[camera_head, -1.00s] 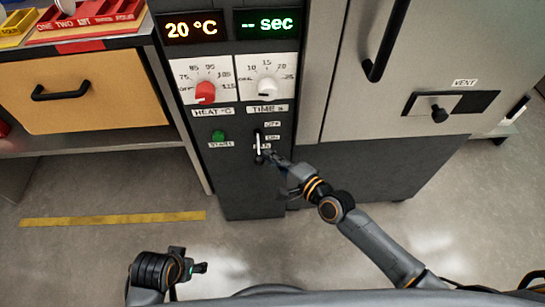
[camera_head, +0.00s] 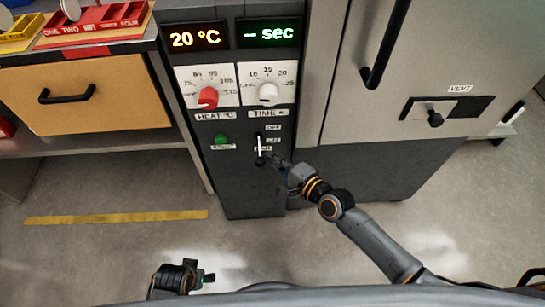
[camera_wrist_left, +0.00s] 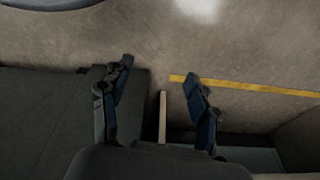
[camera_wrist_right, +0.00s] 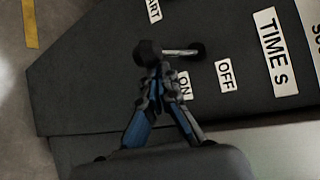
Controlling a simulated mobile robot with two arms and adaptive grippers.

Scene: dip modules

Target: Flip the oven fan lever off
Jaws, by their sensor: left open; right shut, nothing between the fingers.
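The fan lever (camera_head: 259,149) is a pale rod with a black knob on the dark oven panel, below the time dial. It points down, its knob below the ON label. In the right wrist view the lever (camera_wrist_right: 180,52) runs from its pivot to the black knob. My right gripper (camera_head: 267,160) is shut and empty, its tips (camera_wrist_right: 156,72) right at the knob; I cannot tell whether they touch. My left gripper (camera_head: 208,277) is low in the head view, away from the panel. Its fingers (camera_wrist_left: 159,72) are open and empty above the floor.
The green start button (camera_head: 221,139) is left of the lever. The red heat dial (camera_head: 208,97) and white time dial (camera_head: 268,94) are above. Right of the panel are a door handle (camera_head: 385,45) and a vent slider (camera_head: 435,118). Floor in front is clear.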

